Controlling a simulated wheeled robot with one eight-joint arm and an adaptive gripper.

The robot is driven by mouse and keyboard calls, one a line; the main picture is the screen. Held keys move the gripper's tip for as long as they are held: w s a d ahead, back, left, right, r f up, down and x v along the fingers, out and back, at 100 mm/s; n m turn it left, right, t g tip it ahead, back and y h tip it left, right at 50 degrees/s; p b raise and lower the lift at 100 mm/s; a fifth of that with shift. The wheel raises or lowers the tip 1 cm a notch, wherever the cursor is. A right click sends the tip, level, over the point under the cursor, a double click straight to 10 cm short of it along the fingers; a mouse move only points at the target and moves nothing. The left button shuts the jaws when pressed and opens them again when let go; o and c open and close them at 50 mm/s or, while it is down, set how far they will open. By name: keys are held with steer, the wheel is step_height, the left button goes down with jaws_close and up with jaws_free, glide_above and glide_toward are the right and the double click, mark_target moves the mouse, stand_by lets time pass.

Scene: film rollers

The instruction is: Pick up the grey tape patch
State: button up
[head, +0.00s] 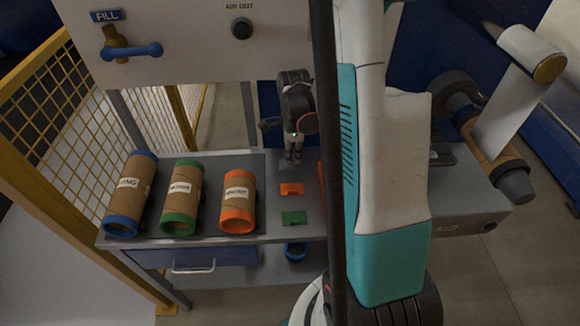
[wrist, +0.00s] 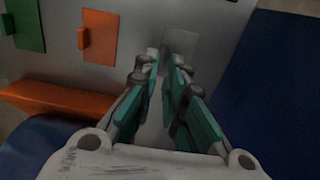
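The grey tape patch (wrist: 183,42) is a pale grey square on the grey worktop, just beyond my fingertips in the wrist view. Its near part is hidden by my fingers. My gripper (wrist: 164,66) points down at it, with a narrow gap between its teal-padded fingers. I see nothing held in that gap. In the head view my gripper (head: 292,157) is low over the worktop, behind the orange patch (head: 291,189), and the grey patch is hard to make out. The orange patch also shows in the wrist view (wrist: 101,37), left of my fingers, with a small raised tab.
A green patch (head: 294,217) lies in front of the orange one. Blue (head: 131,193), green (head: 182,197) and orange-ended rollers (head: 239,202) lie to the left on the worktop (head: 268,230). An orange bar (wrist: 60,97) lies near my gripper. My arm hides the right side.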

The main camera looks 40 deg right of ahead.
mark_target(293, 165)
step_height(293, 165, down, 4)
steer(key=shift+r+b, duration=0.1)
steer(key=shift+b, duration=0.55)
steer(key=shift+r, duration=0.1)
jaws_close()
